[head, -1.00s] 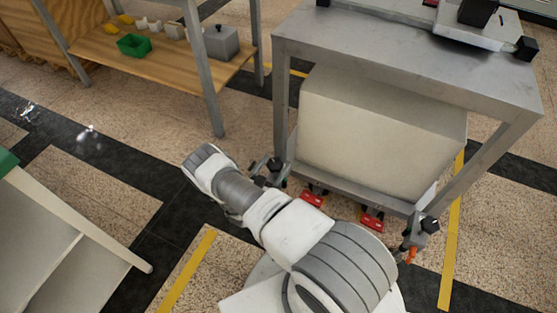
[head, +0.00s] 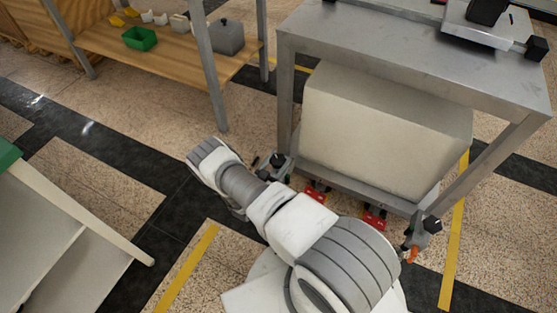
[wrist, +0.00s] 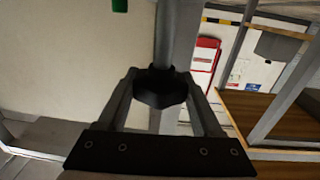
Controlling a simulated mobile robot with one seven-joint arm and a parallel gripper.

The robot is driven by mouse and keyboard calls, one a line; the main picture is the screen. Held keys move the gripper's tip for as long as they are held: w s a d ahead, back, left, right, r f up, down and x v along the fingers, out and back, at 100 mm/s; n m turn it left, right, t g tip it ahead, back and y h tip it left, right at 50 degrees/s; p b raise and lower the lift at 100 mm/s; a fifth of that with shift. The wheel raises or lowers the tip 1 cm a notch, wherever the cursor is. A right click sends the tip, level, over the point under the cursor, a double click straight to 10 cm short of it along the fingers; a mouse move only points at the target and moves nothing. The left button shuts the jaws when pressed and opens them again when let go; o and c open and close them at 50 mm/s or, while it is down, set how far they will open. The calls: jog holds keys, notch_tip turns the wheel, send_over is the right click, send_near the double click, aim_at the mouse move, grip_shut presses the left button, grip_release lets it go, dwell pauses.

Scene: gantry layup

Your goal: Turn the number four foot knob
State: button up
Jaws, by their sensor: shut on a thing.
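A black foot knob (wrist: 160,88) sits between the two fingers of my gripper (wrist: 162,74) in the wrist view, and the gripper is shut on it. A grey metal post stands behind the knob. In the head view my arm reaches down to the left front foot of the metal stand (head: 416,72), where a dark knob (head: 277,160) shows beside my wrist. My arm hides most of the gripper there. Another dark foot knob (head: 432,224) is at the right front foot. No number is readable on either knob.
A big pale block (head: 380,125) fills the space under the stand. Red parts (head: 375,218) lie along its front bottom edge, with an orange piece (head: 412,254) near the right foot. A wooden shelf (head: 110,40) with a green bin (head: 140,38) stands back left.

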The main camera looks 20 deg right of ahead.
jog(key=shift+m+g+h, duration=0.9)
jog(key=shift+m+g, duration=0.3)
jog(key=shift+g, duration=0.5)
jog(key=o, duration=1.4)
jog(key=p+v, duration=0.2)
jog(key=v, duration=1.5)
jog(key=shift+s+a, duration=0.15)
